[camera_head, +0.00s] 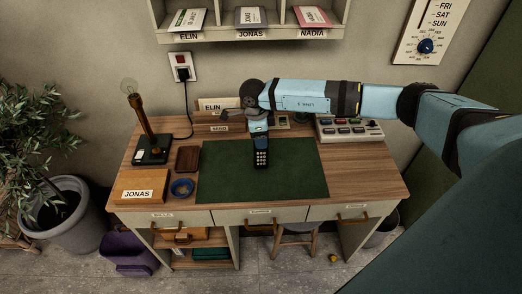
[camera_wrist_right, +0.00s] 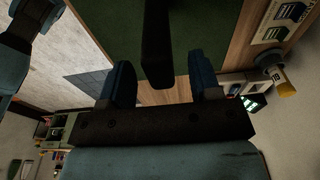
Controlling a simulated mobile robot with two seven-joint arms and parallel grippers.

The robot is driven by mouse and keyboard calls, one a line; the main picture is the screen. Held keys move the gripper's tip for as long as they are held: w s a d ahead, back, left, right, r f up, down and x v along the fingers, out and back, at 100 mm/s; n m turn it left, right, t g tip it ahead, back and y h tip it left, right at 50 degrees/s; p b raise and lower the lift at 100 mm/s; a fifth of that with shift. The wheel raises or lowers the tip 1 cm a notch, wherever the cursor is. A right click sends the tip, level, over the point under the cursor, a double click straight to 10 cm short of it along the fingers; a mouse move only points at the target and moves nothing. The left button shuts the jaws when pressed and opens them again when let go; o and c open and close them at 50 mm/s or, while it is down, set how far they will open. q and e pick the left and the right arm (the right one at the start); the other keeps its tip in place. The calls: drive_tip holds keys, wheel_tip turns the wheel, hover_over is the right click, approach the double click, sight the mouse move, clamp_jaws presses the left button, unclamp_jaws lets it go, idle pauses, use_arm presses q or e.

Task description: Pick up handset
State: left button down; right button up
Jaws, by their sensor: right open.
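In the right wrist view the handset (camera_wrist_right: 157,40) shows as a long dark shape between my two blue fingers, with gaps on both sides. The gripper is open. I cannot tell whether the handset touches the mat. My left gripper is not in view.
A lamp (camera_head: 150,130), a brown tray (camera_head: 187,159), a blue ring-shaped dish (camera_head: 182,188) and a JONAS board (camera_head: 138,187) are on the desk's left. A button panel (camera_head: 350,130) stands back right, beneath my arm. The mat's front is clear.

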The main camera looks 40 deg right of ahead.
drive_tip(key=shift+f, duration=0.45)
drive_tip(key=shift+c, duration=0.2)
clamp_jaws()
drive_tip(key=shift+r, duration=0.15)
